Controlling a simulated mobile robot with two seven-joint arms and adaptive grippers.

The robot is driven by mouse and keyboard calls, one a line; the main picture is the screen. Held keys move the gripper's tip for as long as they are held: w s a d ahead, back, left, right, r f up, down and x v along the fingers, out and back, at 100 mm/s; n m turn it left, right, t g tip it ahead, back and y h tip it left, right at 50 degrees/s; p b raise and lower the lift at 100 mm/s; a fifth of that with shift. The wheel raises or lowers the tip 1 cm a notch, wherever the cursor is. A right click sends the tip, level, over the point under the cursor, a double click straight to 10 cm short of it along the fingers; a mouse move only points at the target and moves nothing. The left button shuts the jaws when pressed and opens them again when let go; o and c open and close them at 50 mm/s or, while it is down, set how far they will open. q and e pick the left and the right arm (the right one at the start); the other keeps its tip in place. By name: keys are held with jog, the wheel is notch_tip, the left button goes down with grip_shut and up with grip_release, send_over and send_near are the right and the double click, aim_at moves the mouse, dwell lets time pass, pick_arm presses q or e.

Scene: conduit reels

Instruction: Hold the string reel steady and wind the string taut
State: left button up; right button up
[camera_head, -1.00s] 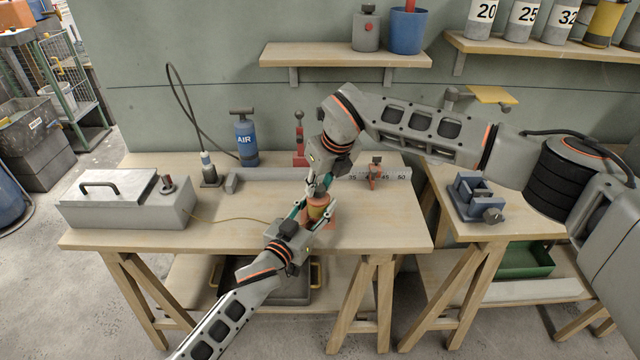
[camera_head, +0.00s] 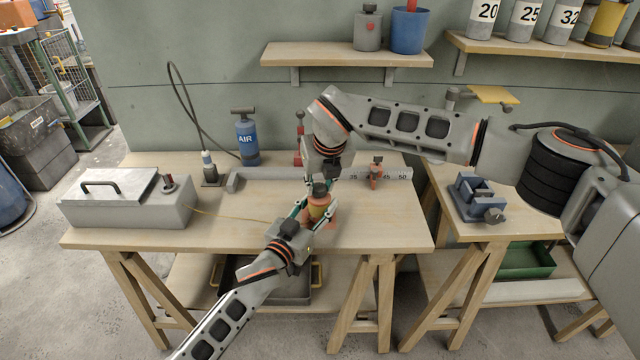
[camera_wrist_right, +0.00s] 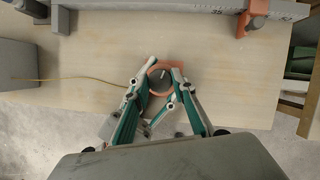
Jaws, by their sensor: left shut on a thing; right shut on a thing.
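The string reel (camera_head: 316,209), an orange-tan spool with a dark top knob (camera_head: 320,188), stands upright on the bench. My left gripper (camera_head: 318,206) comes from the front and is shut around the reel's body. My right gripper (camera_head: 321,182) reaches from above and is shut on the top knob; its fingers partly hide it. In the right wrist view the knob (camera_wrist_right: 159,78) sits inside the reel's orange rim between the green fingers. The thin yellow string (camera_head: 228,215) runs nearly straight from the grey lidded box (camera_head: 127,212) towards the reel; its end there is hidden.
A grey ruled bar (camera_head: 280,174) with a red clamp (camera_head: 376,172) lies behind the reel. A blue AIR pump (camera_head: 247,140) and a red-handled tool (camera_head: 299,140) stand at the back. A blue vise (camera_head: 474,196) is on the right bench. The front right bench top is clear.

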jog(key=o, duration=1.1)
jog(key=v, duration=1.2)
